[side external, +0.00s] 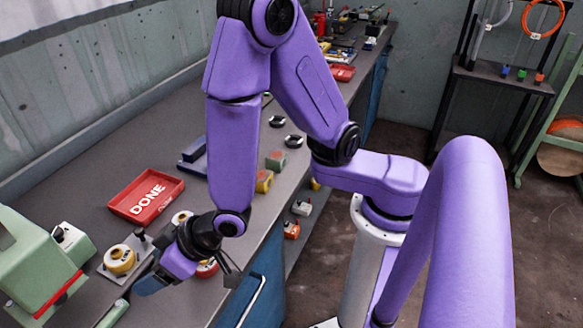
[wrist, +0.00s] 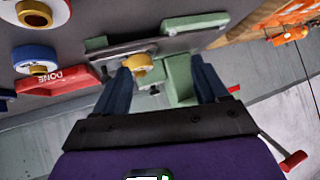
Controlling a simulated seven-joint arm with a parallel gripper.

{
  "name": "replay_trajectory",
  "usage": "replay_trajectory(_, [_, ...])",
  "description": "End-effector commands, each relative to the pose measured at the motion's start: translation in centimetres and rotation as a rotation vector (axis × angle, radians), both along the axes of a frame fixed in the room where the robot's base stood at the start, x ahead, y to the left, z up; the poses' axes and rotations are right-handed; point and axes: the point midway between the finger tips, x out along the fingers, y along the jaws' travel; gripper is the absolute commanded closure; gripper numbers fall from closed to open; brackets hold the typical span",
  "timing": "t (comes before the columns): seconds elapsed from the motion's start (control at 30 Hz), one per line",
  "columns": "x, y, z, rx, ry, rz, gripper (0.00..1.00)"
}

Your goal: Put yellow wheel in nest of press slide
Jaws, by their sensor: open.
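A yellow wheel (side external: 120,260) with a pale centre rests on the grey plate of the press slide (side external: 137,243), beside the green press (side external: 30,262). In the wrist view the yellow wheel (wrist: 141,65) shows on the plate, beyond and between my fingers. I cannot tell whether it sits fully down in the nest. My gripper (side external: 152,284) is low over the bench, just right of the slide in the side view. In the wrist view my gripper (wrist: 162,75) has its two blue fingers wide apart, with nothing between them.
A red DONE tray (side external: 147,196) lies behind the slide and looks empty. Another yellow and white wheel (side external: 181,217) and a red one (side external: 207,268) are close to my wrist. Small blocks (side external: 264,180) stand farther along the bench. The bench's front edge is close on the right.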

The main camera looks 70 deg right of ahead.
Motion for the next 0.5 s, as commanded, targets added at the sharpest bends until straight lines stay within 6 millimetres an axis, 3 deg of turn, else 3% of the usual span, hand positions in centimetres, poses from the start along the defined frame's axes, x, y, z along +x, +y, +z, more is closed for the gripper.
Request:
replay_trajectory(0.17, [-4.3,-1.1,2.0,-0.008,0.209,0.224,0.27])
replay_trajectory(0.27, [-7.0,-2.9,3.2,-0.052,0.3,0.353,0.27])
replay_trajectory(0.37, [-9.7,-5.5,4.5,-0.12,0.371,0.474,0.27])
replay_trajectory(0.5, [-13.2,-10.5,6.3,-0.253,0.442,0.623,0.27])
